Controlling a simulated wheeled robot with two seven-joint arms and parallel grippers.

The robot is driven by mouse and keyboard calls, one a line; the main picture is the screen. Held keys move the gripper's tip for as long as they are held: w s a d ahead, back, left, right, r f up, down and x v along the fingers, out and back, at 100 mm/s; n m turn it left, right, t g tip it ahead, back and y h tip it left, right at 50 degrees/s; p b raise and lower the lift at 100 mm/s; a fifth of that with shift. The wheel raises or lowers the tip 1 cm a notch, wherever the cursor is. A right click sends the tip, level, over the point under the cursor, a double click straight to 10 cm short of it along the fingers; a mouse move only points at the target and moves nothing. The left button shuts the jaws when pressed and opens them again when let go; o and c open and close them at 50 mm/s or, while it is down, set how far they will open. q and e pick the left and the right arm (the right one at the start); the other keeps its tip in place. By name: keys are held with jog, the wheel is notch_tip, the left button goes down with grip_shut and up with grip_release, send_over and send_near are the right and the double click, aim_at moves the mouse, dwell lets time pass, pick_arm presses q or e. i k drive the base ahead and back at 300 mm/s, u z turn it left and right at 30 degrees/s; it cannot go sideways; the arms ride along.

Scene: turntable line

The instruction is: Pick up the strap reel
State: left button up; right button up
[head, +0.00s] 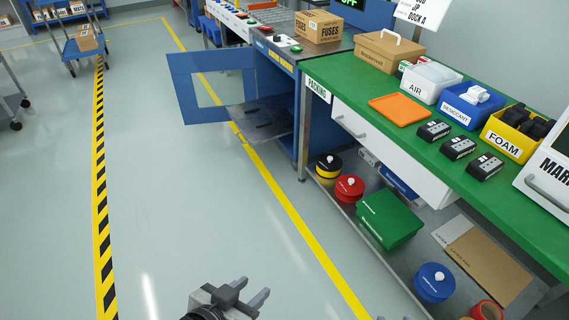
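No label in view names the strap reel. On the lower shelf under the green bench are round reel-like items: a yellow and black one (329,166), a red one (349,188) and a blue one (434,283), each with a small white piece on top. An orange-red ring (487,311) is cut off by the bottom edge. My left gripper (253,289) is at the bottom, over bare floor left of the shelf; its fingers are apart with nothing between them. A small grey tip at the bottom edge may belong to my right gripper; its state is hidden.
The green bench top (345,79) overhangs the shelf. A green box (390,219) and flat cardboard (487,266) lie on the shelf. A blue frame-like panel (180,90) sticks out left of the bench. The floor (190,215) is clear; a blue trolley (70,48) stands far left.

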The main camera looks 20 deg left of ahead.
aim_at(328, 165)
jog(key=u, duration=0.95)
jog(key=i, duration=3.4)
jog(key=z, duration=3.6)
